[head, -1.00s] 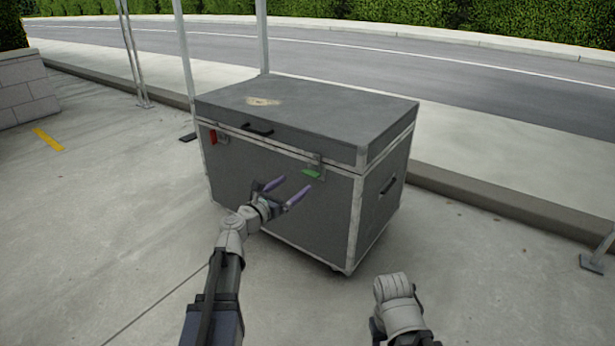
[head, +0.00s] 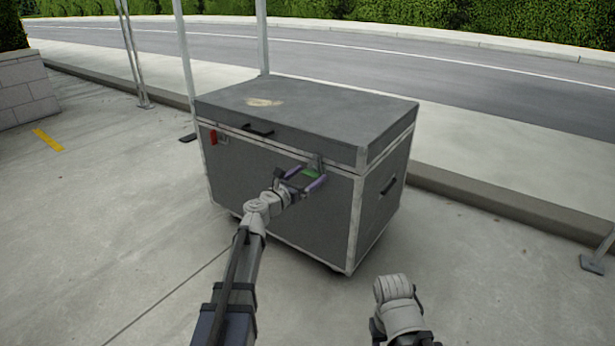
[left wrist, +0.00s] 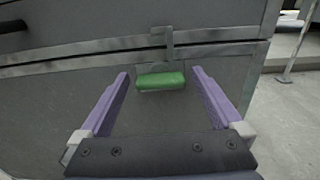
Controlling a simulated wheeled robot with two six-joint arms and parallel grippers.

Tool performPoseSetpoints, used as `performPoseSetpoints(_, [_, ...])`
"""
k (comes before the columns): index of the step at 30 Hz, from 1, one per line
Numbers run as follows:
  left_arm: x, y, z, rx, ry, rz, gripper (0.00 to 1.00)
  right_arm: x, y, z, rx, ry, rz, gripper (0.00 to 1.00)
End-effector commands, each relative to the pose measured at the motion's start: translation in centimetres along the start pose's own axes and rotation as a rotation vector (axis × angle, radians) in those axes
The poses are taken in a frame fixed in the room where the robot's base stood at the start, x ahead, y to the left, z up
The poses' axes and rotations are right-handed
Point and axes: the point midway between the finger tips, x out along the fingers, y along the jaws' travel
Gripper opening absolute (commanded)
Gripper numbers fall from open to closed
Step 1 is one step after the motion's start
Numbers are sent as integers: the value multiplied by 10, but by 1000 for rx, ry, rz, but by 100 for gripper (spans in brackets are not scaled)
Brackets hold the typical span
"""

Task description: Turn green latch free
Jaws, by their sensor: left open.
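The green latch (head: 312,173) is on the front of the grey case (head: 290,215), just below the lid seam and right of centre. In the left wrist view the green latch (left wrist: 161,81) lies horizontal under a metal hasp (left wrist: 164,42). My left gripper (head: 307,177) is open at the latch. In the left wrist view its two purple fingers (left wrist: 162,85) stand on either side of the latch, with a gap on each side. My right arm shows at the bottom of the head view, but I cannot make out gripper fingers there.
A red latch (head: 213,137) is at the left of the case front. A black handle (head: 257,130) is on the lid edge and another (head: 388,184) on the right side. Metal poles stand behind the case. The pavement in front is clear.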

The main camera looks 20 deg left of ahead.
Motion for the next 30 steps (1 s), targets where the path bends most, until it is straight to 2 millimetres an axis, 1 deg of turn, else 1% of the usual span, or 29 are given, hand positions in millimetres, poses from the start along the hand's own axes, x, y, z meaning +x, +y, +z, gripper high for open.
performPoseSetpoints(1, [0, 0, 0, 0, 0, 0, 100, 0, 0, 0, 0, 0, 0, 50])
performPoseSetpoints(2, [0, 0, 0, 0, 0, 0, 97, 0, 0, 0, 0, 0, 0, 50])
performPoseSetpoints(22, [-1, 0, 0, 0, 0, 0, 21, 0, 0, 0, 0, 0, 0, 50])
performPoseSetpoints(23, [-1, 0, 0, 0, 0, 0, 19, 0, 0, 0, 0, 0, 0, 50])
performPoseSetpoints(30, [-1, 0, 0, 30, 0, 0, 19, 0, 0, 0, 0, 0, 0, 50])
